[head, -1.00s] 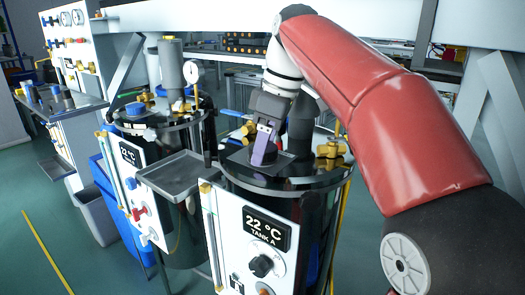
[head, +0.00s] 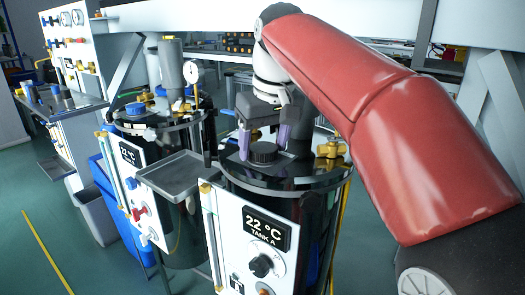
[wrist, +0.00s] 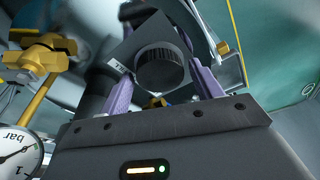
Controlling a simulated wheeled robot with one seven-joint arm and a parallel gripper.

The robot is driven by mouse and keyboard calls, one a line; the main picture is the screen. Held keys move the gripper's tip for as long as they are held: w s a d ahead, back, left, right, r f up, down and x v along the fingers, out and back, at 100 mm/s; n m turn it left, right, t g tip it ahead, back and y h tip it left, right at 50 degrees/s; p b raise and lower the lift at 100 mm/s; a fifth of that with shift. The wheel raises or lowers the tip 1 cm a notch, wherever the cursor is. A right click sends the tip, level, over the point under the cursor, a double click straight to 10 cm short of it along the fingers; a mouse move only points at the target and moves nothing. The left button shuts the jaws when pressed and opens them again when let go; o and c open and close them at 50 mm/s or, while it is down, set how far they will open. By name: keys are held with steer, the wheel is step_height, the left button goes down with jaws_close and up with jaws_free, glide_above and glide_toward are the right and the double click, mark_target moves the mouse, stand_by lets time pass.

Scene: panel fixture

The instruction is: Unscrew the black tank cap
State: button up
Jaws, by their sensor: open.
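The black tank cap (head: 263,152) is a ribbed round knob on the lid of the tank labelled "TANK A" (head: 311,205). It also shows in the wrist view (wrist: 160,70), on a dark square plate with a small label. My gripper (head: 264,146) is open above and around the cap, with one purple finger to its left and one to its right in the head view. In the wrist view the two purple fingers (wrist: 163,88) stand apart with the cap between and beyond them. A gap shows between cap and fingers; whether a finger touches the cap cannot be told.
Brass valves (head: 331,149) stand on the lid close to the right finger. A pressure gauge (wrist: 17,156) and a brass valve (wrist: 40,55) are near in the wrist view. A second tank with a blue cap (head: 135,109) and a grey tray (head: 175,174) are to the left.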

steer(key=m+h, duration=0.1)
steer(key=m, duration=0.4)
steer(key=shift+a, duration=0.1)
steer(key=c, duration=0.8)
steer(key=shift+n+y, duration=0.4)
steer(key=shift+n, duration=1.3)
steer(key=shift+c, duration=0.2)
steer(key=n, duration=0.2)
steer(key=shift+n+y, duration=0.3)
steer(key=shift+n, duration=0.4)
steer(key=shift+n+g+y, duration=0.3)
steer(key=shift+n+g, duration=0.1)
steer(key=shift+n, duration=1.3)
